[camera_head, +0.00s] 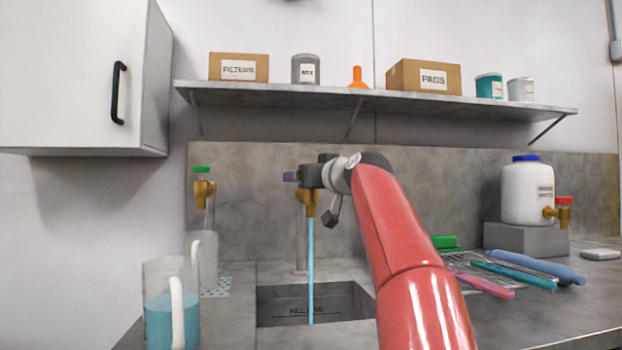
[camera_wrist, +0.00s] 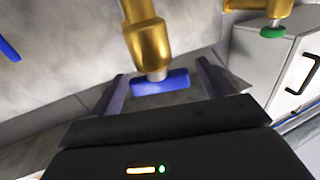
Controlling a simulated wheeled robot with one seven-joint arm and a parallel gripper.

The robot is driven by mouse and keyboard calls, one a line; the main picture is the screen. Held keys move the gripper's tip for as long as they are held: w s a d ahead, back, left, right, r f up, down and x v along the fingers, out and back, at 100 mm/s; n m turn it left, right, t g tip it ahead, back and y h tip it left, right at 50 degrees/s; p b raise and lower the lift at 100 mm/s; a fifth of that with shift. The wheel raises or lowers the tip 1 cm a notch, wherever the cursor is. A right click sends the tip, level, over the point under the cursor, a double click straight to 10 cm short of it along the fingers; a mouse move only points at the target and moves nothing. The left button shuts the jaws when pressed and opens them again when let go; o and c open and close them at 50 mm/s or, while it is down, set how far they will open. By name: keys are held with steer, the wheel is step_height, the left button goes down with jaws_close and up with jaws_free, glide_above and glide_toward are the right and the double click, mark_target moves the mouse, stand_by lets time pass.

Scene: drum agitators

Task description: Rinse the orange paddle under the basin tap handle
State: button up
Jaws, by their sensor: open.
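The basin tap (camera_head: 309,203) is brass, and a blue stream of water (camera_head: 310,265) runs from it into the sunken basin (camera_head: 345,296). Its blue handle (camera_wrist: 160,82) lies between the fingers of my gripper (camera_wrist: 160,70) in the wrist view, with the brass tap body (camera_wrist: 148,38) beside it. My gripper (camera_head: 310,174) is open around the handle, with gaps at both sides in the wrist view. My arm hides part of the counter. I cannot make out an orange paddle; a rack (camera_head: 462,268) at right holds pink (camera_head: 484,285), teal (camera_head: 513,275) and blue (camera_head: 536,266) tools.
A clear jug with blue liquid (camera_head: 170,318) stands at front left. Another jug (camera_head: 207,262) stands under a green-handled tap (camera_head: 203,187). A white container with a red-handled tap (camera_head: 527,194) stands at right. An orange funnel (camera_head: 358,78) and boxes sit on the shelf (camera_head: 400,102).

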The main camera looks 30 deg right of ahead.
steer(key=s+b, duration=0.3)
steer(key=s, duration=0.4)
steer(key=shift+s+b, duration=0.35)
steer(key=shift+s, duration=0.05)
